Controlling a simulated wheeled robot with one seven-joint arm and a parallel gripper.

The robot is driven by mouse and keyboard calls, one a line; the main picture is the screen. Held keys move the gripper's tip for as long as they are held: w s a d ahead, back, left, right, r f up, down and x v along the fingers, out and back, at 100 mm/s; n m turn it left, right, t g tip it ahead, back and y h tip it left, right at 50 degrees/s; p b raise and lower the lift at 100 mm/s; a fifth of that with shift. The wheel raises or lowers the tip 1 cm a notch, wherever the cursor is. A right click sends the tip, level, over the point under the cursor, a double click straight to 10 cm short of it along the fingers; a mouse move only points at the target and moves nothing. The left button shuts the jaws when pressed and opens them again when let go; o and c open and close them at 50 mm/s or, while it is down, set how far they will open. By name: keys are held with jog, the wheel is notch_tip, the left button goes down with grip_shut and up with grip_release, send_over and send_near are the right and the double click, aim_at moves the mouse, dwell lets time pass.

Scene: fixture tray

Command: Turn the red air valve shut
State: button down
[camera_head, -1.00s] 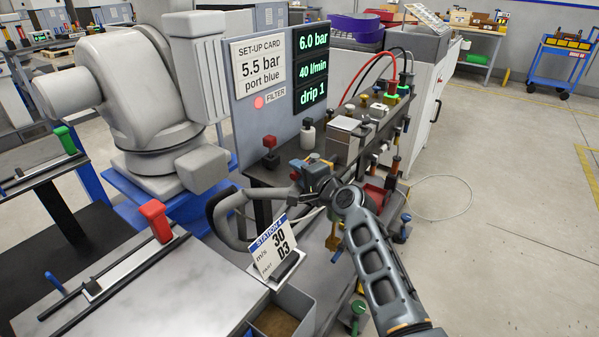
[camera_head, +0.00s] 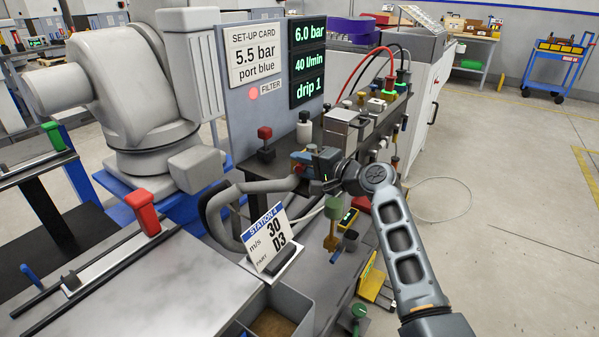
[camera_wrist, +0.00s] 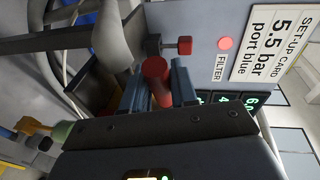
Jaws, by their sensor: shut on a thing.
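My gripper (camera_wrist: 157,80) has its two blue fingers on either side of a red rounded handle (camera_wrist: 156,70), which I take to be the red air valve. It is shut on this handle. In the head view my gripper (camera_head: 316,163) is at the front of the dark bench unit, and the handle between the fingers is mostly hidden there. The valve's exact turn angle cannot be told.
A red knob on a post (camera_head: 265,133) stands left of my gripper, beside the set-up card (camera_head: 256,56). The display (camera_head: 308,62) reads 6.0 bar, 40 l/min, drip 1.

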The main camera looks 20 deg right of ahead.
jog(key=c, duration=1)
grip_release()
jog(key=shift+o, duration=0.2)
jog(key=v, duration=0.7)
jog(key=shift+s+d+p, duration=0.2)
jog(key=shift+s+p, duration=0.15)
jog(key=shift+r, duration=0.1)
jog(key=shift+c, duration=0.5)
